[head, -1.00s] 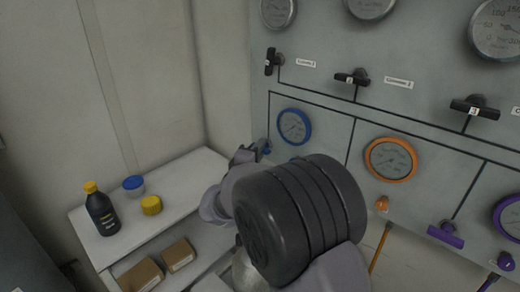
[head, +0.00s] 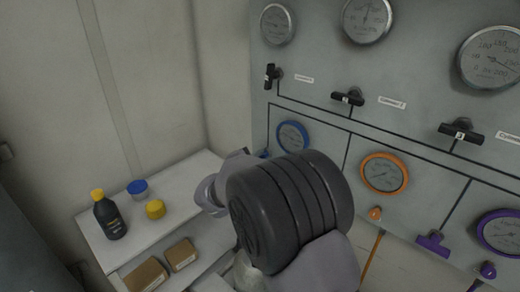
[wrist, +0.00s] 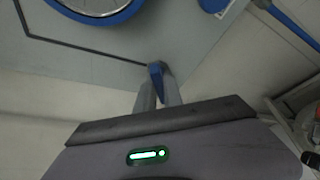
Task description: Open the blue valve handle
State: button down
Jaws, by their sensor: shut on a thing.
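The blue valve handle (wrist: 156,75) shows in the wrist view below the blue-rimmed gauge, between the tips of my gripper (wrist: 158,88). My gripper is shut on it, one finger on each side. Only a narrow upright piece of the handle shows between the fingers. In the head view my dark, ribbed wrist and arm hide my fingers and most of the handle. The blue-rimmed gauge (head: 292,136) is on the grey panel just above, and its lower rim (wrist: 95,14) fills the top left of the wrist view.
The panel also bears an orange-rimmed gauge (head: 384,173), a purple valve handle (head: 433,244) and several black handles above. A white shelf (head: 190,190) at left holds a dark bottle (head: 110,217), a blue-lidded jar (head: 138,188) and a yellow-lidded jar (head: 155,209).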

jog(key=n+p, duration=0.1)
jog(key=p, duration=0.1)
jog(key=n+g+h+p, duration=0.1)
jog(key=p, duration=0.2)
jog(key=n+g+p, duration=0.1)
jog(key=p, duration=0.1)
jog(key=shift+r+n+p, duration=0.3)
jog(key=shift+n+p, duration=0.05)
jog(key=shift+n, duration=0.05)
jog(key=n+g+h+p, duration=0.1)
jog(key=n+p, duration=0.1)
jog(key=p, duration=0.2)
jog(key=shift+f, duration=0.2)
jog(key=shift+f+n+h+p, duration=0.1)
jog(key=shift+n+h+p, duration=0.2)
jog(key=shift+p, duration=0.1)
jog(key=c, duration=1.5)
grip_release()
jog(key=p+v, duration=0.2)
jog(key=v, duration=1.5)
jog(key=shift+a+r, duration=0.2)
jog(key=shift+r, duration=0.1)
